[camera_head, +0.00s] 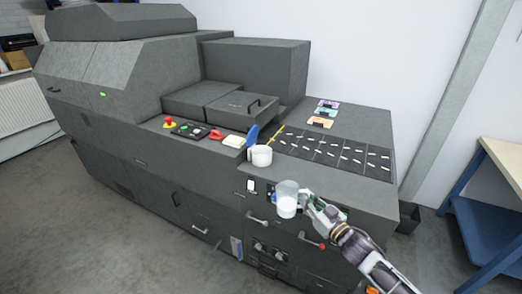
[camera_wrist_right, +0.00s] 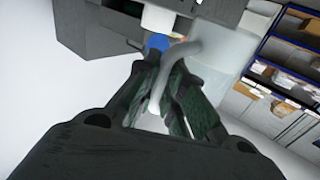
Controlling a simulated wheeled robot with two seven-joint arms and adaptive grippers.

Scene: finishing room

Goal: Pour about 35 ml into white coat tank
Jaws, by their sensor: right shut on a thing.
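My right gripper (camera_head: 309,201) is shut on the handle of a translucent whitish jug (camera_head: 287,198). The jug looks roughly upright, held in front of the machine's worktop edge. In the right wrist view the gripper (camera_wrist_right: 163,98) grips the pale curved handle, with the jug's clear body (camera_wrist_right: 212,62) beyond it. How much liquid the jug holds cannot be told. A small white cylindrical container (camera_head: 261,156), possibly the white coat tank, stands on the worktop behind and left of the jug, apart from it. My left gripper is not in view.
A blue upright piece (camera_head: 252,135) and a yellow stick (camera_head: 277,138) are beside the white container. The dark machine (camera_head: 130,70) has a red emergency button (camera_head: 169,123) and a slotted panel (camera_head: 335,153). A blue-legged bench (camera_head: 490,205) stands right.

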